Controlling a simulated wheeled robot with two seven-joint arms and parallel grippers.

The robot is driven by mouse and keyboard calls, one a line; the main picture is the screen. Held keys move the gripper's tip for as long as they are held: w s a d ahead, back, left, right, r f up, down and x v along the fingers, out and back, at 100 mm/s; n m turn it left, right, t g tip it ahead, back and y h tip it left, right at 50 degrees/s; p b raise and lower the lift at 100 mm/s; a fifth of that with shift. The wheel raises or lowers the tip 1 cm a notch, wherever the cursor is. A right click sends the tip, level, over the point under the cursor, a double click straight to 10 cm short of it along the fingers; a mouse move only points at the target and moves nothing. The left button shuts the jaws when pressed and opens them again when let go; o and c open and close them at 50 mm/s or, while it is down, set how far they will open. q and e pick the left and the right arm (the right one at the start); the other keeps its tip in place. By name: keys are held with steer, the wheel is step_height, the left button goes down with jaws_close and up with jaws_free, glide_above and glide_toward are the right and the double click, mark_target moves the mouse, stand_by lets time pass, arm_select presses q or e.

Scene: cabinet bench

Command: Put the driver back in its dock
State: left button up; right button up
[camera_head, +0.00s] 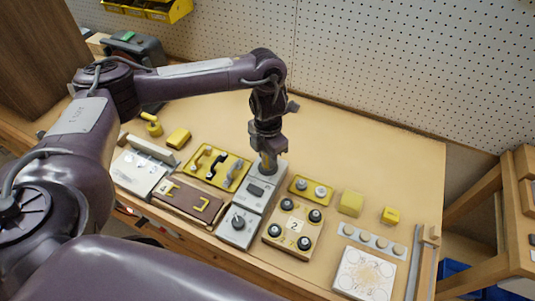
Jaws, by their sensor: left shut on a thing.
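My left gripper (268,150) points straight down over the grey boxed unit near the middle of the bench. It is shut on the driver (268,165), of which only a short grey-brown part shows below the jaws. The dock (278,172) appears to be the light grey rear part of that unit, directly under the driver. I cannot tell whether the driver touches the dock or is inside it. My right gripper is not in view.
A grey box with a black knob (238,224) stands in front. A yellow tray of handles (216,168) is on the left, and a numbered knob board (294,228) is on the right. Yellow blocks (351,203) stand farther right. The back of the bench is clear.

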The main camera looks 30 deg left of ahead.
arm_select(q)
steer(key=shift+f+b, duration=0.7)
steer(key=shift+f, duration=0.25)
stand_by(1.1)
stand_by(0.4)
steer(key=o, duration=1.3)
steer(key=shift+c, duration=0.2)
steer(key=shift+r, duration=0.1)
step_height(320, 180, up, 7)
steer(key=p, duration=0.7)
